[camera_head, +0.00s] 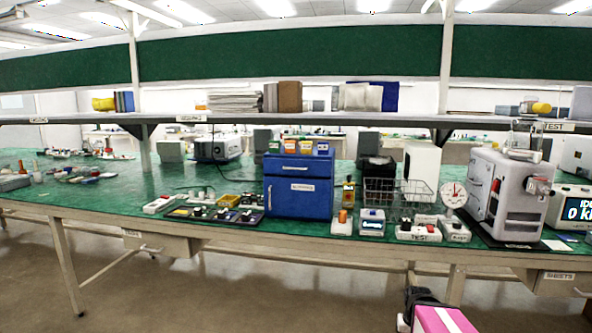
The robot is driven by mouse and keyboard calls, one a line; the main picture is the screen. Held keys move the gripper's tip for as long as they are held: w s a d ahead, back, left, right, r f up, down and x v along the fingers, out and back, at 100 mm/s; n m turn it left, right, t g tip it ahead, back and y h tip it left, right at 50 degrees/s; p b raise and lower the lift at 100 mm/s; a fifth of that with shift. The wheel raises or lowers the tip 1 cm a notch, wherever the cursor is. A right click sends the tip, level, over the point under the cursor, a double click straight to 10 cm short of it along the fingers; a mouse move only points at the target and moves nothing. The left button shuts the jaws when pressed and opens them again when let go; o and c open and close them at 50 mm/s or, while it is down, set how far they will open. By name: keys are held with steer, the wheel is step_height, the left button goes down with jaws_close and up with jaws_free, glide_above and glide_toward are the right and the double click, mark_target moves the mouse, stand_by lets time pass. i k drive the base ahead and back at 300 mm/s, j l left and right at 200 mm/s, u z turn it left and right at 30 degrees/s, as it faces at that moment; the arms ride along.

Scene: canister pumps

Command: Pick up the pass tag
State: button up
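I cannot make out a pass tag for certain; the small items on the green bench (110,197) are too small to read. A flat white card (557,245) lies near the bench's front edge at the right, but I cannot tell what it is. My gripper (420,297) seems to be the dark end above the pink and white part of my arm at the bottom right. It is in front of the bench and apart from it. Its fingers are not clear, so I cannot tell whether it is open or holds anything.
A blue drawer cabinet (298,196) stands mid-bench, with a wire basket (392,198), a dial gauge (453,195) and a grey pump machine (507,195) to its right. Trays of small parts (217,211) lie left of the cabinet. A shelf (80,120) runs above. The floor in front is clear.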

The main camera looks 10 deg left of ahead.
mark_target(274, 146)
steer(key=j+z, duration=0.15)
steer(key=j, duration=0.3)
steer(key=j+z, duration=0.2)
steer(key=j, duration=0.2)
steer(key=k+j+z, duration=0.15)
steer(key=j, duration=0.3)
steer(key=k+j+z, duration=0.15)
steer(key=j, duration=0.25)
steer(key=j+z, duration=0.15)
steer(key=j, duration=0.25)
steer(key=k+j+z, duration=0.2)
steer(key=j, duration=0.2)
